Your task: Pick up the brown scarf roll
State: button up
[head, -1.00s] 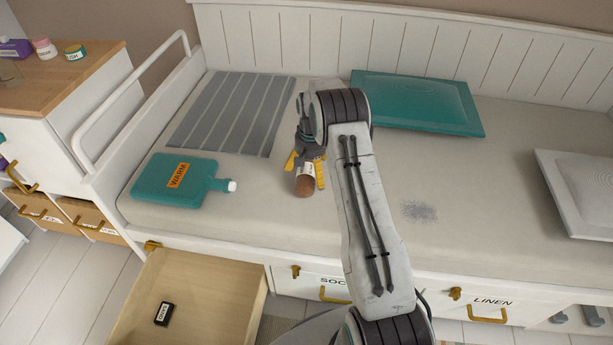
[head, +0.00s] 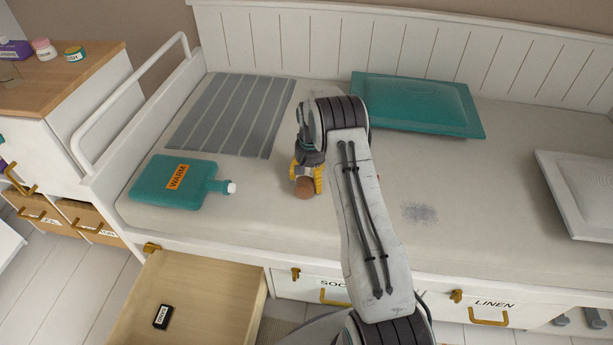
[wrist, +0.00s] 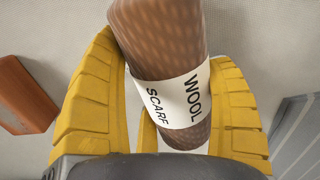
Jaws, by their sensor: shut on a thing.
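The brown scarf roll (head: 304,190) is on the bed, mostly hidden by my gripper in the head view. In the wrist view the scarf roll (wrist: 159,40) has a white band reading "WOOL SCARF" and lies between the two yellow fingers. My gripper (head: 306,178) is shut on it; in the wrist view both fingers of my gripper (wrist: 170,95) flank the roll. Whether the roll touches the mattress or is slightly above it cannot be told.
A teal bottle (head: 170,182) labelled "WARM" lies to the left. A grey striped cloth (head: 232,115) lies behind it, and a teal pillow (head: 418,105) is behind right. A white pillow (head: 585,190) lies far right. An open drawer (head: 205,285) juts out in front.

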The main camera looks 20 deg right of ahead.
jog(key=shift+c, duration=1)
jog(key=shift+r, duration=0.1)
